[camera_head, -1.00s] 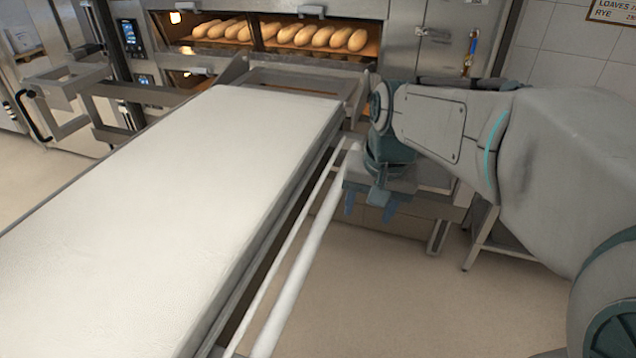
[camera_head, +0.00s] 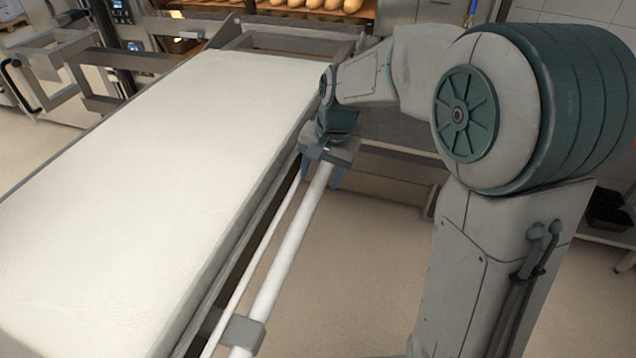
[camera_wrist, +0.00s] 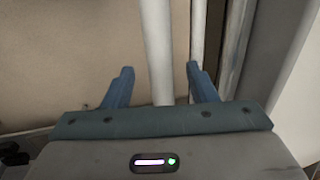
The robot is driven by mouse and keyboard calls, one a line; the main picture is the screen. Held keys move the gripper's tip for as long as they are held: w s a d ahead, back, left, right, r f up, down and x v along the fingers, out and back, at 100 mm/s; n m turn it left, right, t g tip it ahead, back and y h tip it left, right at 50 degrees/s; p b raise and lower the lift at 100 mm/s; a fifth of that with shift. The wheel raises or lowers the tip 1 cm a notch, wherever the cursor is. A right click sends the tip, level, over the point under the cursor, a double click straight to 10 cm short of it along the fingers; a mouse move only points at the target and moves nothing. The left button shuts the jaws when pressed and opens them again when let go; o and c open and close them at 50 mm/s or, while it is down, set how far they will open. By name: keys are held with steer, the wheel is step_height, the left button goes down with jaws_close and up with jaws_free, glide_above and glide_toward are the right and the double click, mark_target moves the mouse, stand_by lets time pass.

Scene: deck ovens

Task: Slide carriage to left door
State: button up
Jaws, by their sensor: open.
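The carriage is a long loader with a cream belt top (camera_head: 150,140), running from the lower left towards the oven. A white round bar (camera_head: 283,245) runs along its right side and also shows in the wrist view (camera_wrist: 160,50). My gripper (camera_head: 320,178) points down over the far part of this bar. In the wrist view my gripper (camera_wrist: 160,68) is open, with one blue finger on each side of the bar. I cannot tell whether the fingers touch it. The oven opening (camera_head: 250,14) with loaves is cut off at the top of the head view.
A grey bracket (camera_head: 238,328) holds the bar near the bottom. A metal frame with a black handle (camera_head: 22,85) stands at the left. The floor (camera_head: 350,260) right of the bar is clear up to my arm. Shelving (camera_head: 610,215) stands at the far right.

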mark_target(317, 184)
steer(key=shift+w+a+f, duration=0.1)
steer(key=shift+a+f, duration=0.1)
steer(key=shift+f, duration=0.7)
steer(key=shift+a+f, duration=0.15)
steer(key=shift+f, duration=0.75)
jaws_close()
